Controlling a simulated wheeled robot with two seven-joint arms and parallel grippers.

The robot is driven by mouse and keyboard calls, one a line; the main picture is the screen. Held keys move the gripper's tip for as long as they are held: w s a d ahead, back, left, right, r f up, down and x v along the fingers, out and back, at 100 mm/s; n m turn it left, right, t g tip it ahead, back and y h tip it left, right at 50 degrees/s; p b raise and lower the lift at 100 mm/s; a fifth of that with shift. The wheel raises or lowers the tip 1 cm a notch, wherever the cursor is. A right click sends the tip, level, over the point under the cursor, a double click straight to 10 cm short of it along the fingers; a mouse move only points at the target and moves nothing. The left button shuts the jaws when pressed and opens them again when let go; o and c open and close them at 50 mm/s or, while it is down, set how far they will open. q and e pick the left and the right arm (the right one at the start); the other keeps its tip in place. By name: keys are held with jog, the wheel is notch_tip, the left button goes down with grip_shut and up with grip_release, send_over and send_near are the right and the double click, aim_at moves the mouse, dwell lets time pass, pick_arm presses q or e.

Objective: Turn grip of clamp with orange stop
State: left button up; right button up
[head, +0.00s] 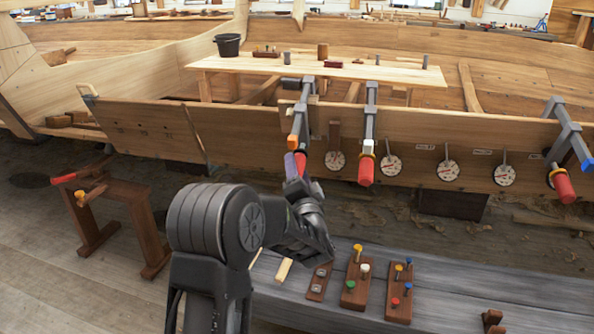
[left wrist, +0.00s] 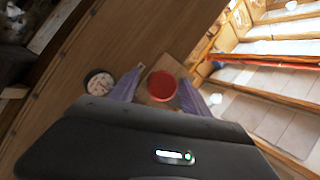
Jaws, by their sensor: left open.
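The clamp with the orange stop (head: 292,141) hangs on the upper plank of the hull, left of the other clamps. Its red grip (head: 301,163) points down and is partly hidden by my left gripper (head: 298,167). In the left wrist view the round end of the red grip (left wrist: 162,86) shows between the two purple fingers of the left gripper (left wrist: 158,92). The fingers are open, one on each side of it, with gaps visible in this view. I cannot tell how far along the grip they reach. My right gripper is not in view.
A clamp with a white stop (head: 367,147) and red grip stands to the right, and one with a blue stop (head: 587,160) at far right. Several round dials (head: 391,165) line the plank. Below is a grey bench (head: 450,297) with peg blocks (head: 356,285).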

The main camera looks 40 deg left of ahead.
pick_arm(q)
jog(key=b+v, duration=0.1)
jog(key=v, duration=0.6)
jog(key=shift+d, duration=0.15)
jog(key=shift+s+f, duration=0.1)
dwell(1.0)
